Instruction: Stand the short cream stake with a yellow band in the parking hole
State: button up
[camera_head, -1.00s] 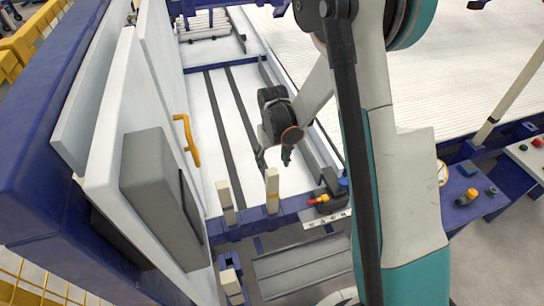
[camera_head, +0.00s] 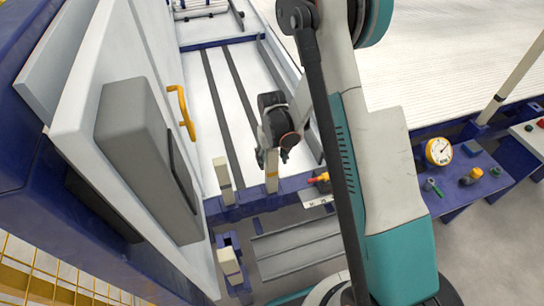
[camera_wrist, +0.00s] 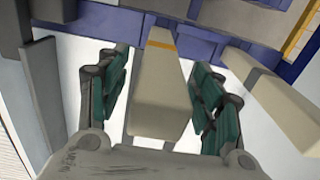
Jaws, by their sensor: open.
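The short cream stake with a yellow band (camera_head: 272,172) stands upright at the blue crossbar. In the wrist view this stake (camera_wrist: 160,100) lies between the finger pads, its yellow band toward the far end. My gripper (camera_wrist: 160,78) is open, with one green-padded finger on each side of the stake and a gap visible on both sides. In the head view my gripper (camera_head: 272,152) is at the stake's upper part. The parking hole cannot be made out clearly in either view.
Another cream stake (camera_head: 224,180) stands to the left on the crossbar (camera_head: 240,209) and shows beside my right finger in the wrist view (camera_wrist: 262,85). A further cream block (camera_head: 229,262) is nearer. A white door with a yellow handle (camera_head: 181,112) stands left.

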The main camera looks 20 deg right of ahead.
jog(key=c, duration=1.4)
jog(key=shift+r+p, duration=2.5)
jog(key=shift+r, duration=1.95)
